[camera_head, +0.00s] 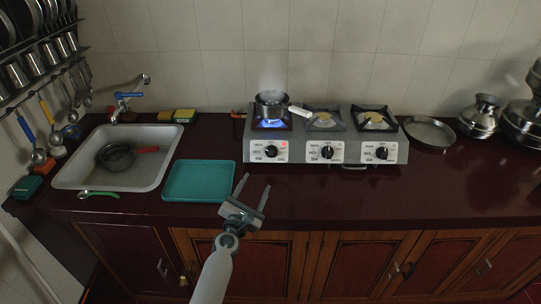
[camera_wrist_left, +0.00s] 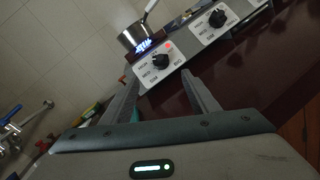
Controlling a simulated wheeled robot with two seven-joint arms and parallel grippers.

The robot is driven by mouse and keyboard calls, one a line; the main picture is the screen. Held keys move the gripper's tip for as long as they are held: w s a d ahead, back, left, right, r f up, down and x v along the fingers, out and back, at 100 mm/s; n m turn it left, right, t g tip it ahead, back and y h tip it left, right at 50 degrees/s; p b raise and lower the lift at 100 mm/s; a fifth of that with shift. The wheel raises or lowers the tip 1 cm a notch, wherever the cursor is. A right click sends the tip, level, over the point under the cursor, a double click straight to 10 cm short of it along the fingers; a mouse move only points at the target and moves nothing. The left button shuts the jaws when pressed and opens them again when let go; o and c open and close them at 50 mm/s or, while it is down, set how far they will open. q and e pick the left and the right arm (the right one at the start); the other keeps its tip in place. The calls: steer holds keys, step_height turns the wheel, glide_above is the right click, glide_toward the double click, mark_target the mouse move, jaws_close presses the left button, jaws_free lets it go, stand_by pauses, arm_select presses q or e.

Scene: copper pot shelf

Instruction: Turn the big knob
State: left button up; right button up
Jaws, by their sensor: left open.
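A three-burner stove (camera_head: 295,149) stands on the dark red counter, with a black knob on the front of each burner. The left knob (camera_head: 271,151) is under a lit blue flame, with a red light beside it. The middle knob (camera_head: 327,152) and right knob (camera_head: 381,153) look alike in size. My left gripper (camera_head: 253,190) is open and empty, in front of and below the left knob, apart from the stove. In the left wrist view, the left knob (camera_wrist_left: 160,61) shows beyond the open fingers, and another knob (camera_wrist_left: 217,18) is farther right. My right gripper is not seen.
A steaming pot (camera_head: 271,105) with a white handle sits on the lit burner. A teal tray (camera_head: 199,181) lies left of my gripper, beside a sink (camera_head: 75,172) holding a pan. A metal plate (camera_head: 430,133) and metal pots are at right. The counter before the stove is clear.

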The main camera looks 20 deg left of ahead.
mark_target(271, 154)
arm_select(q)
steer(key=shift+w, duration=0.1)
steer(key=w+b, duration=0.3)
steer(key=w, duration=0.5)
steer(key=w+b, duration=0.3)
steer(key=w, duration=0.5)
steer(key=shift+f, duration=0.2)
steer(key=shift+w+r+b, duration=0.2)
steer(key=shift+w+b, duration=0.3)
steer(key=shift+w, duration=0.15)
steer(key=c, duration=1.1)
